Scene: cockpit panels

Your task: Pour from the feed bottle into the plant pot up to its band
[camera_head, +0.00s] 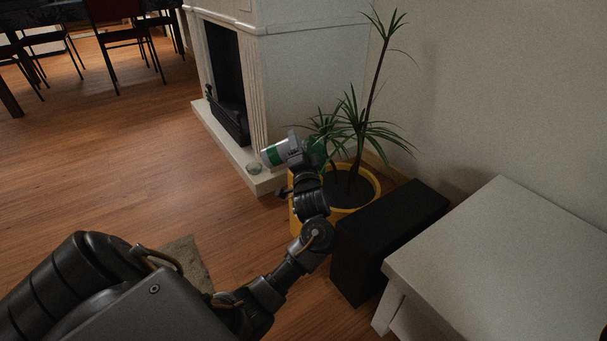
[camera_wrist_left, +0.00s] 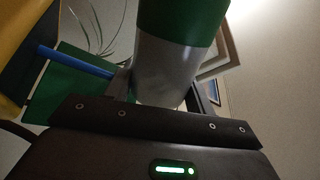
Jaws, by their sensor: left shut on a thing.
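The yellow plant pot (camera_head: 362,208) stands on the floor with dark soil (camera_head: 350,187) and a tall leafy plant (camera_head: 362,130). My left gripper (camera_head: 297,152) is shut on the white and green feed bottle (camera_head: 273,154) above the pot's left side. The bottle lies tilted far over in the head view, its white end to the left; the gripper hides its middle. The left wrist view shows the bottle close up, grey-white with a green part (camera_wrist_left: 185,18). I cannot make out a band in the pot or any liquid flowing. My right gripper is out of view.
A black box (camera_head: 385,240) stands close to the pot's right front, beside a white table (camera_head: 510,260). Wooden floor (camera_head: 130,175) is open at left.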

